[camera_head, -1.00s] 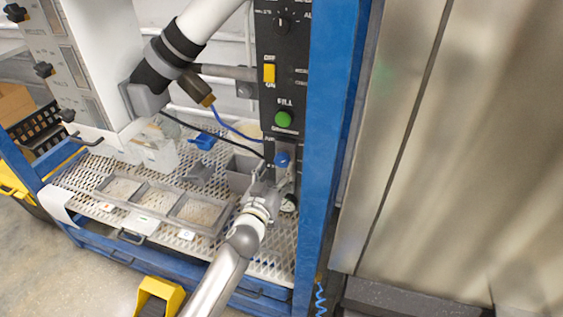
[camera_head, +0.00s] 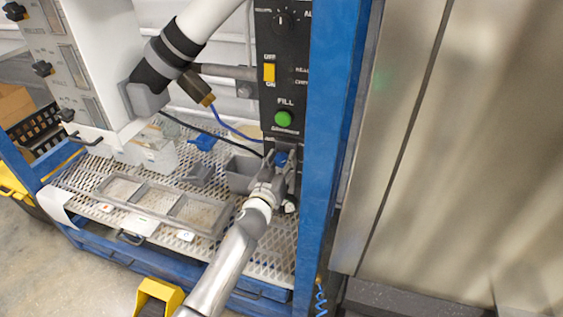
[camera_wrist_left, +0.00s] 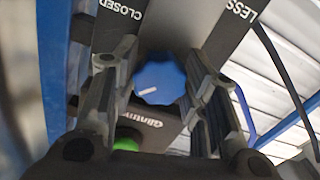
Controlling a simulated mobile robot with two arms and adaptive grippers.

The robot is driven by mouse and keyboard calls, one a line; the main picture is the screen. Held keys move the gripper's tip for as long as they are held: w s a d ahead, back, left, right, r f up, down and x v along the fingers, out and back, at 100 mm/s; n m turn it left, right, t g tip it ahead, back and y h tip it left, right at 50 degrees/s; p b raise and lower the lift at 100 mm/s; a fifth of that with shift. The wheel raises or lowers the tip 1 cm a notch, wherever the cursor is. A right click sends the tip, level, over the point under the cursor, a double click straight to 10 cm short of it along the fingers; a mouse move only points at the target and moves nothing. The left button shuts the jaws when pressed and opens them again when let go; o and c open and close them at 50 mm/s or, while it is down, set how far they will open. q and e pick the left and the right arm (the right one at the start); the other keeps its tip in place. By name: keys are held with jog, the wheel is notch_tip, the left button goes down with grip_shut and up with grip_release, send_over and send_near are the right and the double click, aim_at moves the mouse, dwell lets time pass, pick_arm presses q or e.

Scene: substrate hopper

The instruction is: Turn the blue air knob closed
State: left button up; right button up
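The blue air knob (camera_head: 281,158) is on the lower part of the black control panel, partly hidden by my left gripper (camera_head: 270,160) in the head view. In the left wrist view the blue knob (camera_wrist_left: 158,80) shows a white pointer line, between the two fingers of my left gripper (camera_wrist_left: 162,85). The fingers stand on either side of it with gaps, so the gripper is open around the knob. The word CLOSED (camera_wrist_left: 120,9) is on the panel at the upper left of the wrist view, LESS at the upper right. My right gripper is not in view.
The green FILL button (camera_head: 283,118) and yellow switch (camera_head: 269,72) sit above the knob. A blue frame post (camera_head: 331,130) stands close on the right. A grey three-section tray (camera_head: 160,205) lies on the mesh shelf. A dark cable (camera_head: 215,134) hangs to the left.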

pick_arm(q)
jog(key=c, duration=0.4)
jog(key=shift+m, duration=0.3)
jog(key=m, duration=0.3)
jog(key=shift+m, duration=0.4)
jog(key=m, duration=0.3)
jog(key=shift+m+b, duration=0.3)
jog(key=shift+b, duration=0.1)
jog(key=m, duration=0.5)
jog(key=shift+m, duration=2.4)
